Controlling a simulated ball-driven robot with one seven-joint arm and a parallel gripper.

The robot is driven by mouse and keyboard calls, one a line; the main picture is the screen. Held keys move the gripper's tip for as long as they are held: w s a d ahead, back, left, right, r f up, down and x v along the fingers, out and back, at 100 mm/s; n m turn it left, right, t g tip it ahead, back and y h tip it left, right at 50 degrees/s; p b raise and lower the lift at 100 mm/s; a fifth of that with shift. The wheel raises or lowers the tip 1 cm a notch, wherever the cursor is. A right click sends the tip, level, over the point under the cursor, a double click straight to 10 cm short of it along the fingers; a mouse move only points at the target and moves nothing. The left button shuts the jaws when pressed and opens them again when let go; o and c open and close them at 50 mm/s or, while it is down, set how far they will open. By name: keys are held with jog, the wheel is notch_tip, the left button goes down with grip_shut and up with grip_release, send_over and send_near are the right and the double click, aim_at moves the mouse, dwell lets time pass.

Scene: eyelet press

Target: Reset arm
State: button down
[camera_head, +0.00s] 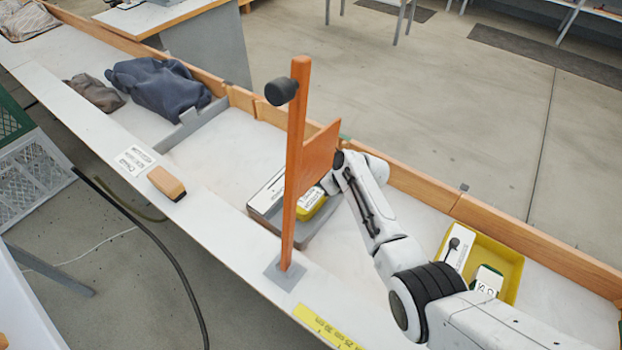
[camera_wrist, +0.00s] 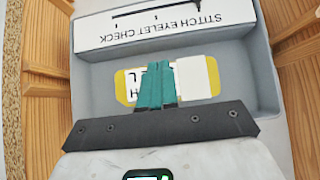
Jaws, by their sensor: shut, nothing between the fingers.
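My arm (camera_head: 365,200) reaches from the lower right toward the grey tray (camera_head: 322,222) in the head view. Its end is partly hidden behind the orange panel there. In the wrist view, the teal fingers of my gripper (camera_wrist: 156,83) are together with nothing between them. They point into the grey tray (camera_wrist: 95,72), in front of a yellow piece (camera_wrist: 126,94) with white labels. The fingers cover its middle; whether they touch it I cannot tell. The yellow piece also shows in the head view (camera_head: 314,199).
An orange post (camera_head: 294,170) with an orange panel (camera_head: 320,155) stands close beside my arm. A yellow bin (camera_head: 500,256) holds labelled items on the right. A brown block (camera_head: 166,182) and dark cloth (camera_head: 158,84) lie left. Wooden rails edge the bench.

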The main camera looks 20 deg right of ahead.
jog(key=shift+p+v, duration=0.55)
jog(key=shift+v, duration=0.45)
